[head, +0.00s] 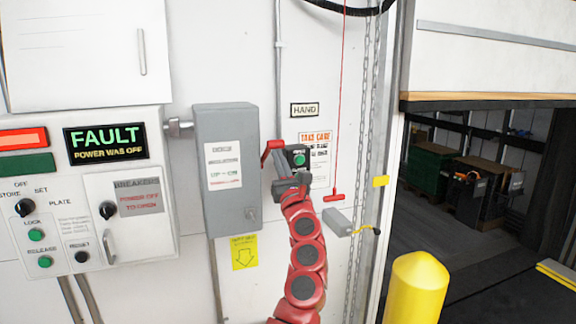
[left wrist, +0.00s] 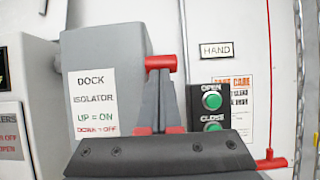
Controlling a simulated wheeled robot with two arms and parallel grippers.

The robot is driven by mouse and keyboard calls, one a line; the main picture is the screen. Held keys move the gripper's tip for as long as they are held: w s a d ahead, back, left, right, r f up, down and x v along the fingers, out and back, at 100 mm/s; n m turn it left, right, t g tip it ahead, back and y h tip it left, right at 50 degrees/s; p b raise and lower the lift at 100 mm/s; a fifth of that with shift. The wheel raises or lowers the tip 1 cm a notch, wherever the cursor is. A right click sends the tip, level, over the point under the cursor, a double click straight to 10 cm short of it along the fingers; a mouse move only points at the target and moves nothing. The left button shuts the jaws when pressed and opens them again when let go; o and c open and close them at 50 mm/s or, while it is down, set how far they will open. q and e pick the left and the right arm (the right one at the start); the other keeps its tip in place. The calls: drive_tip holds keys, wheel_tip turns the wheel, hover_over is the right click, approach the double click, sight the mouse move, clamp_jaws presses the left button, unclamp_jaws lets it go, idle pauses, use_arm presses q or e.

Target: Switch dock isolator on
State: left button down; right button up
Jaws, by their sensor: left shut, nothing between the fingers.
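The dock isolator (head: 225,170) is a grey wall box with a white label; in the left wrist view its label (left wrist: 96,105) reads UP = ON, DOWN = OFF. Its red handle (head: 270,149) is on the box's right side; the handle's red bar also shows in the left wrist view (left wrist: 160,62). My left gripper (head: 281,158) is shut and empty, close beside the handle. In the left wrist view its fingertips (left wrist: 160,78) overlap the handle just below the bar, hiding its lower part. I cannot tell whether they touch. My right gripper is out of view.
A control panel (head: 90,190) at left has a display (head: 105,143) reading FAULT, POWER WAS OFF. Green OPEN and CLOSE buttons (left wrist: 211,108) sit right of the handle. A red pull cord (head: 340,100) and chain hang farther right. A yellow bollard (head: 416,285) stands by the doorway.

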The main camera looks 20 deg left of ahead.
use_arm(q)
drive_tip(key=s+d+r+b, duration=0.1)
drive_tip(key=s+d+b, duration=0.3)
drive_tip(key=s, duration=0.3)
drive_tip(key=shift+s+d, duration=0.25)
drive_tip(key=shift+d, duration=0.25)
drive_tip(key=shift+s+r, duration=0.1)
